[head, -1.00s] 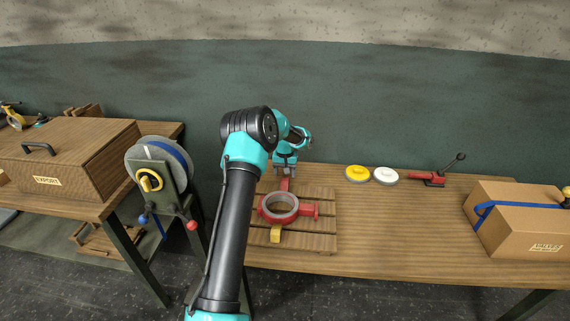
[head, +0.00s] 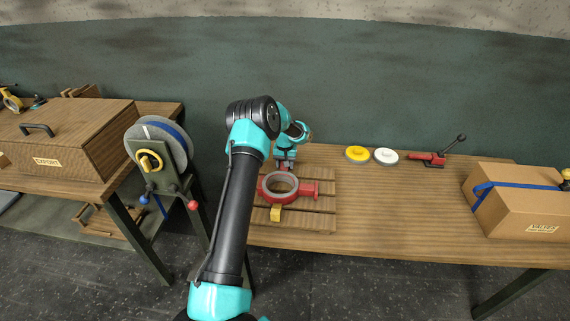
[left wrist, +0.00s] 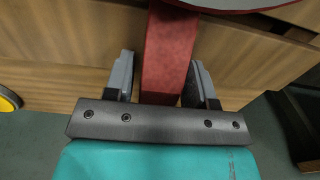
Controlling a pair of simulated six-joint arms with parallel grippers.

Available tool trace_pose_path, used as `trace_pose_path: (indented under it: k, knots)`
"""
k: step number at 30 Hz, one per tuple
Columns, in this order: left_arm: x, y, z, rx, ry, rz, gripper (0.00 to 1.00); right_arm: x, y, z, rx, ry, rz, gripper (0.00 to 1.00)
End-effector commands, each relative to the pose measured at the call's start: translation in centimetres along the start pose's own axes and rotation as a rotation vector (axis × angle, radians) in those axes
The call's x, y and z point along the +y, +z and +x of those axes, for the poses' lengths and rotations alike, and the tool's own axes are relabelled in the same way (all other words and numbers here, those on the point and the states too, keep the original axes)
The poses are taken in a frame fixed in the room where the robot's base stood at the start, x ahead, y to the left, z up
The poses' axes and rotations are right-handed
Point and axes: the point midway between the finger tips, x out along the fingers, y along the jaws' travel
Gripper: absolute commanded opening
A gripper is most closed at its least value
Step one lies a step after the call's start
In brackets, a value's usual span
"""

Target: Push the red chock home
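The red chock (left wrist: 168,55) is a long red block reaching up the left wrist view to the casting's rim. In the head view only a bit of red (head: 285,168) shows behind the casting, below the gripper. My left gripper (head: 285,164) is at the casting's far side. In the left wrist view its two grey fingers (left wrist: 162,88) straddle the chock, with a gap on the left; contact on the right is unclear. The ring-shaped red valve casting (head: 309,188) lies on a slatted wooden pallet (head: 325,222). My right gripper is out of view.
A yellow block (head: 276,213) sits at the casting's near side. Yellow (head: 357,154) and white (head: 386,156) discs and a red toggle clamp (head: 431,158) lie to the right. A strapped carton (head: 520,205) stands far right. The table between is clear.

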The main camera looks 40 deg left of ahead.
Motion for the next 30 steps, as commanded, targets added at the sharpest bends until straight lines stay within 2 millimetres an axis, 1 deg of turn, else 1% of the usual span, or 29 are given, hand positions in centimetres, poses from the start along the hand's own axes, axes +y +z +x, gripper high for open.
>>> trace_pose_path:
  k: [1,2,11,12,21,30]
  knots:
    - [0.00,0.00,-0.01,0.000,0.000,0.000,0.46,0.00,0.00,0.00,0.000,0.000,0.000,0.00]
    - [0.00,0.00,-0.02,0.000,0.000,0.000,0.43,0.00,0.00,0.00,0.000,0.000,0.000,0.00]
    - [0.00,0.00,-0.02,0.000,0.000,0.000,0.14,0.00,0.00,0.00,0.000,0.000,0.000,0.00]
    - [0.00,0.00,-0.03,0.000,0.000,0.000,0.37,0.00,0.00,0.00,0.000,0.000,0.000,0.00]
    - [0.00,0.00,-0.03,0.000,0.000,0.000,0.66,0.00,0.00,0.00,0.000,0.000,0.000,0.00]
    - [0.00,-0.01,-0.20,0.000,0.000,0.000,0.66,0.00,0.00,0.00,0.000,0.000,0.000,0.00]
